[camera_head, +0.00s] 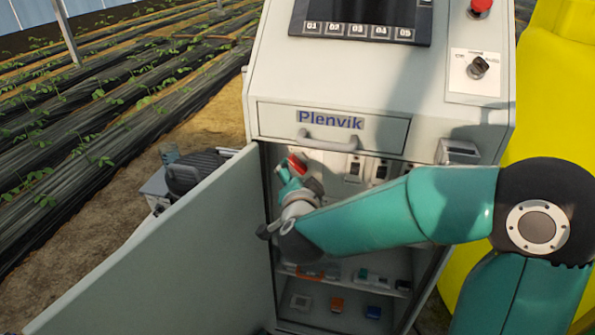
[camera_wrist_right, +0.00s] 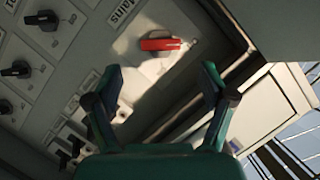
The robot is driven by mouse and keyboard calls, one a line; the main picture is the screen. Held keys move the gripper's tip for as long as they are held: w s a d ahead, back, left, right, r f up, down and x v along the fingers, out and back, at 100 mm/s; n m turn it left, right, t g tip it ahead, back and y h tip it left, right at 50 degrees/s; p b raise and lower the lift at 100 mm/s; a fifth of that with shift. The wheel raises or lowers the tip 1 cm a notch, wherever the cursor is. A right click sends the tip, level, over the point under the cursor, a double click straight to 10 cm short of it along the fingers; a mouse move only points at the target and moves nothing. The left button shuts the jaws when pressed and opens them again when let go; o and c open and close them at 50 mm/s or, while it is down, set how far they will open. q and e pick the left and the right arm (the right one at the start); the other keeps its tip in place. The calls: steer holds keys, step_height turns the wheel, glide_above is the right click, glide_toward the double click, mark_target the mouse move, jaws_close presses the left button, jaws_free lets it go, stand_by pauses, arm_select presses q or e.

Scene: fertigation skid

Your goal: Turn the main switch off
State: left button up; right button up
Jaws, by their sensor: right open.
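The main switch has a red handle (camera_wrist_right: 160,44) on a pale plate in the right wrist view, beside a label that appears to read "Mains". The handle lies nearly level across that view. In the head view the red handle (camera_head: 298,164) shows at the upper left inside the open cabinet. My right gripper (camera_wrist_right: 160,76) is open, with a finger on either side below the handle in the wrist view and nothing between them. In the head view the gripper (camera_head: 288,180) is right by the switch; whether it touches is unclear. My left gripper is not in view.
The cabinet door (camera_head: 170,255) stands open to the left. A drawer handle (camera_head: 330,143) juts out above the opening. Several black knobs (camera_wrist_right: 17,69) line the panel in the wrist view. A yellow tank (camera_head: 560,90) stands at the right. A red button (camera_head: 481,7) sits higher up.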

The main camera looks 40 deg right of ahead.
steer(key=shift+v, duration=1.85)
